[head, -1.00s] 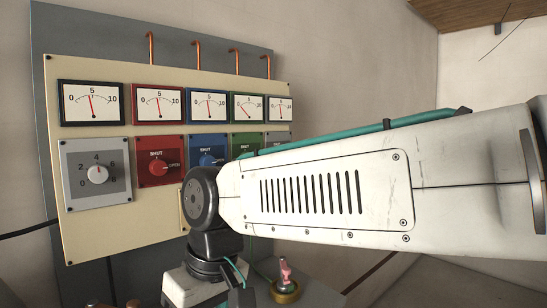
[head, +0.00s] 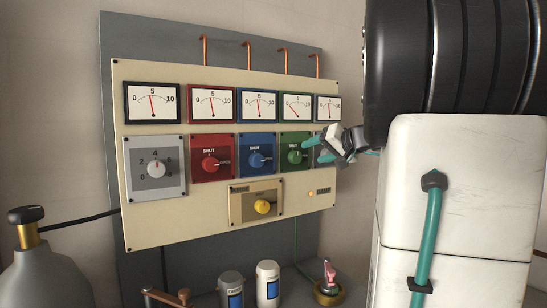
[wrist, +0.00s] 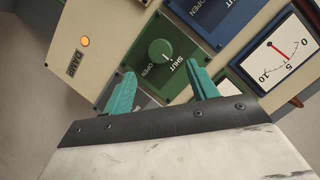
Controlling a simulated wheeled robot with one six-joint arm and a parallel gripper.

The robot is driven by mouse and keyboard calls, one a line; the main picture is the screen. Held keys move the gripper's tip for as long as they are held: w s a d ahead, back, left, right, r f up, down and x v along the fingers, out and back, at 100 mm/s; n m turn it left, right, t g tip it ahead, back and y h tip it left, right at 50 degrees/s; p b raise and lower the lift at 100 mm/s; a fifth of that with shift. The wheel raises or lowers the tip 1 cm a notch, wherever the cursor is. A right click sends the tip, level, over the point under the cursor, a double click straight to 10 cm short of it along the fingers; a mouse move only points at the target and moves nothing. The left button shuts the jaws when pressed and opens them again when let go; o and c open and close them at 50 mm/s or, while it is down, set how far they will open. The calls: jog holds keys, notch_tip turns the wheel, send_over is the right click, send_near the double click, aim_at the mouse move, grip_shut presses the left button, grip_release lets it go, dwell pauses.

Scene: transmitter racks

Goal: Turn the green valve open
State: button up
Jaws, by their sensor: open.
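The green valve (head: 295,156) is a round knob on a green plate, fourth from the left in the row of controls. Its white mark appears to point toward SHUT. In the wrist view the green valve (wrist: 160,52) sits at upper middle, with SHUT and OPEN lettered beside it. My gripper (head: 313,149) is open, its teal fingers just right of the green valve and pointing at the panel. In the wrist view my gripper's fingers (wrist: 161,74) stand apart on either side below the knob, with nothing between them. Contact is not visible.
Left of it are blue (head: 257,160), red (head: 210,163) and grey (head: 156,169) knobs; a yellow knob (head: 263,207) is below. Gauges (head: 211,104) line the top. A lit DAMP lamp (wrist: 85,41) is nearby. A gas cylinder (head: 45,265) and white canister (head: 267,285) stand below.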

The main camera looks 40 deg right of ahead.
aim_at(298, 157)
jog(key=x, duration=0.6)
jog(key=shift+w+f, duration=0.2)
jog(key=shift+w, duration=0.2)
jog(key=c, duration=1)
